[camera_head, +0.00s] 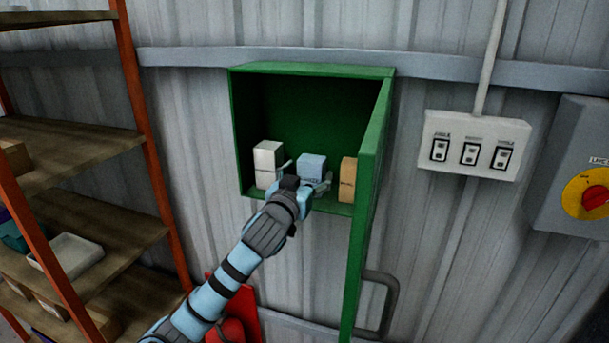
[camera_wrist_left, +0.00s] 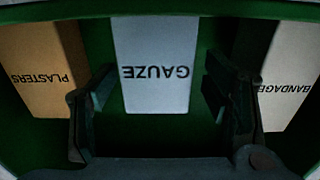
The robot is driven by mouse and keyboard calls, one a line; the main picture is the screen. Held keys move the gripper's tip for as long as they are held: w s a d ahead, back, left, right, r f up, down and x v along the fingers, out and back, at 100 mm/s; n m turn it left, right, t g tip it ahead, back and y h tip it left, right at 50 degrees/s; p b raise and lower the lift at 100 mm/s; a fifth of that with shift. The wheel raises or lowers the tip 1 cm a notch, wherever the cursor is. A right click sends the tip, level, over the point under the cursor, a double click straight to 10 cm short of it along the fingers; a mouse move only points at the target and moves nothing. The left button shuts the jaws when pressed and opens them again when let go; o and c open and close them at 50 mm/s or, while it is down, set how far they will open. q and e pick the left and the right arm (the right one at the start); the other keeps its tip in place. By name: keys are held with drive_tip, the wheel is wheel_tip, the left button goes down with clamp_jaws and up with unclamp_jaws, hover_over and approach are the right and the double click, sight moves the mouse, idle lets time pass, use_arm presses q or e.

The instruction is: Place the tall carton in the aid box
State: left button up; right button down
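The green aid box (camera_head: 312,69) hangs on the wall with its door (camera_head: 368,170) open at the right. Inside stand a white bandage carton (camera_head: 266,160), a pale blue gauze carton (camera_head: 312,165) in the middle and an orange-brown plasters carton (camera_head: 348,178). My left gripper (camera_head: 305,181) reaches into the box's front at the gauze carton. In the left wrist view its open fingers (camera_wrist_left: 158,90) stand either side of the gauze carton (camera_wrist_left: 157,50), with gaps showing. The plasters carton (camera_wrist_left: 45,70) and bandage carton (camera_wrist_left: 290,75) are outside the fingers. My right gripper is not in view.
A shelf rack (camera_head: 85,155) with orange posts stands at the left, holding a white tray (camera_head: 72,255). A switch panel (camera_head: 475,146) and a grey box with a red and yellow knob (camera_head: 590,195) are on the wall at the right. A red object (camera_head: 230,310) is below.

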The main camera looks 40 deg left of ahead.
use_arm(q)
drive_tip(key=shift+d, duration=0.1)
drive_tip(key=b+v, duration=0.1)
drive_tip(key=v, duration=1)
drive_tip(key=shift+s, duration=0.3)
